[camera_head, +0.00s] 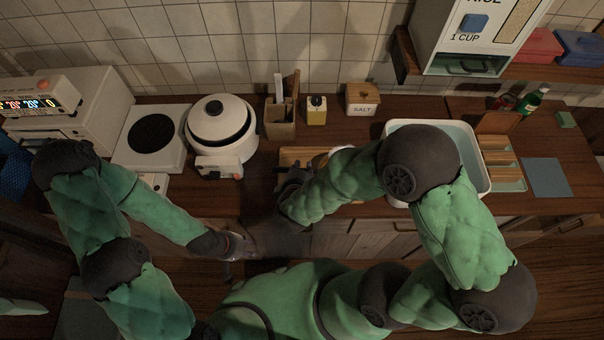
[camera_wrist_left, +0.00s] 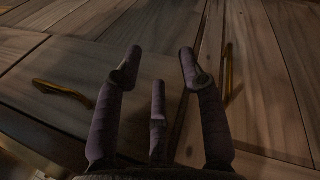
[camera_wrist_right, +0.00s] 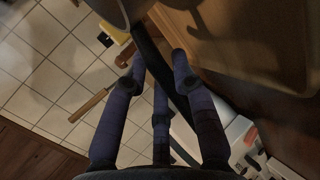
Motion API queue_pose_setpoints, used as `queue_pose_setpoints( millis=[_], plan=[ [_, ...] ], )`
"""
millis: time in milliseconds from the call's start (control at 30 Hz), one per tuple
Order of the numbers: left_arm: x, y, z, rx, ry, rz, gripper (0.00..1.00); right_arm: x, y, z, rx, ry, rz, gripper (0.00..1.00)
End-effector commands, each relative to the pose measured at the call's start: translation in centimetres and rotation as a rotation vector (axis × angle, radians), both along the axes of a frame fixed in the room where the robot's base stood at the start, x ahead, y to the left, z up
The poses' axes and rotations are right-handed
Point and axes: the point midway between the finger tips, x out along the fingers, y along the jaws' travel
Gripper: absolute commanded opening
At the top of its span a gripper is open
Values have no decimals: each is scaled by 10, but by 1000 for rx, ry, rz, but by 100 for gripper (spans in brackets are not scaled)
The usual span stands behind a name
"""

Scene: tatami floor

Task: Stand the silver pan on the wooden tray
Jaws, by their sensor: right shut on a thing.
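The wooden tray (camera_head: 290,154) lies on the counter in the head view, partly hidden by my right arm. The right gripper (camera_head: 291,180) is at the tray's front left. In the right wrist view my right gripper (camera_wrist_right: 154,72) is shut on the dark handle (camera_wrist_right: 149,45) of the silver pan. The pan (camera_wrist_right: 122,9) shows only as a dark grey curved part at the top edge; whether it touches the tray I cannot tell. My left gripper (camera_head: 240,246) is low before the cabinet fronts. In the left wrist view its fingers (camera_wrist_left: 158,66) are spread and empty.
A white basin (camera_head: 484,150) is to the right, partly behind my right arm.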

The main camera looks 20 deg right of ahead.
Motion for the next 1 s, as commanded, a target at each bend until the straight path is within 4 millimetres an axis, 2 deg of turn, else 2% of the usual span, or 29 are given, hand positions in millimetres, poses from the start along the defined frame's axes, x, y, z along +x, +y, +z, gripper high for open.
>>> queue_pose_setpoints(
  millis=[33, 133, 567, 600, 633, 667, 1000],
  plan=[
    [0, 0, -8, 0, 0, 0, 40, 0, 0, -11, 0, -1, 0, 0],
    [0, 0, -13, 0, 1, 0, 40, 0, 0, -17, 0, -2, -1, 0],
    [0, 0, -13, 0, 0, 0, 40, 0, 0, -21, -1, -1, 1, 0],
    [0, 0, -12, 0, 0, 0, 40, 0, 1, -21, 0, 0, 1, 38],
    [0, 0, -12, 0, 0, 0, 40, 0, 1, -20, 0, 0, 1, 46],
    [0, 0, -12, 0, 0, 0, 40, 0, 1, -20, 0, 0, 1, 50],
    [0, 0, -12, 0, 0, 0, 40, 0, 0, -20, 0, 0, 1, 50]
  ],
)
